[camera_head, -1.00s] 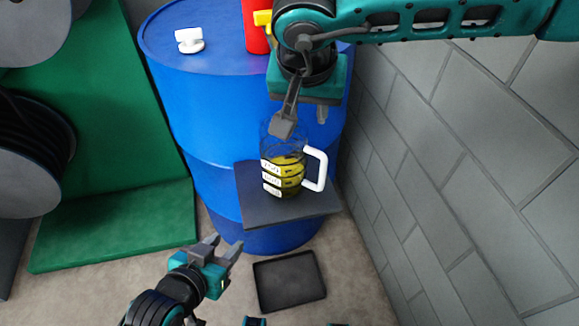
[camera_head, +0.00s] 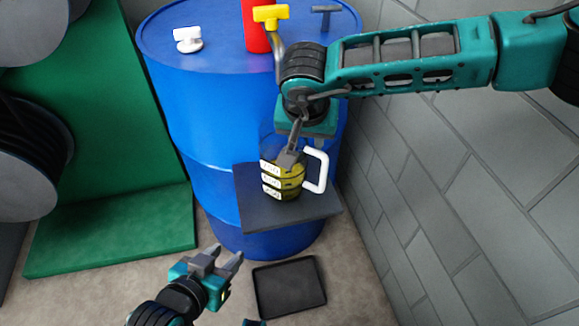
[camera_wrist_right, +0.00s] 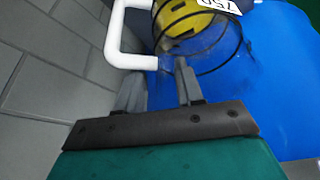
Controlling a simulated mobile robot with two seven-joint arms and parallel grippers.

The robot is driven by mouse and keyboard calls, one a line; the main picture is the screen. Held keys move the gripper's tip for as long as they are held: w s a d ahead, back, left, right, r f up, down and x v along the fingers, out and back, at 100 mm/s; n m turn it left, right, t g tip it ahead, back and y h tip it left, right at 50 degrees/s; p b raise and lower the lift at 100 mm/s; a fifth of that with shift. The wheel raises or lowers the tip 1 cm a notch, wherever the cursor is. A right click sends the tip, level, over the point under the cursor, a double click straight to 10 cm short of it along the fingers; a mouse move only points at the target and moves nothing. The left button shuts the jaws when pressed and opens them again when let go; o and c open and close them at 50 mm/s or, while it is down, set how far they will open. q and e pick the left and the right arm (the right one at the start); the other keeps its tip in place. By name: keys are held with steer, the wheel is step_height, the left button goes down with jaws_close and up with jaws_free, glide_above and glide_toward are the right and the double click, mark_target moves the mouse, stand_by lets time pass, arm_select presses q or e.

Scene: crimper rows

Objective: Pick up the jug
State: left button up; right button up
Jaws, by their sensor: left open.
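The jug (camera_head: 291,184) is clear with dark bands, white labels, yellow contents and a white handle on its right. It stands upright on a dark square shelf (camera_head: 322,207) in front of the blue drum. My right gripper (camera_head: 293,158) is over the jug's top, pointing down, one finger overlapping its upper part. In the right wrist view its two fingers (camera_wrist_right: 158,88) are apart near the jug's rim (camera_wrist_right: 205,62) and handle (camera_wrist_right: 113,40); whether they touch it I cannot tell. My left gripper (camera_head: 226,256) is open and empty, low and left of the shelf.
The blue drum (camera_head: 185,110) holds a white fitting (camera_head: 188,40), a red item (camera_head: 256,30) with a yellow top and a dark fitting. A grey block wall (camera_head: 480,170) stands close on the right. A black tray (camera_head: 290,286) lies on the floor.

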steer(key=shift+c, duration=0.3)
jaws_close()
stand_by(1.0)
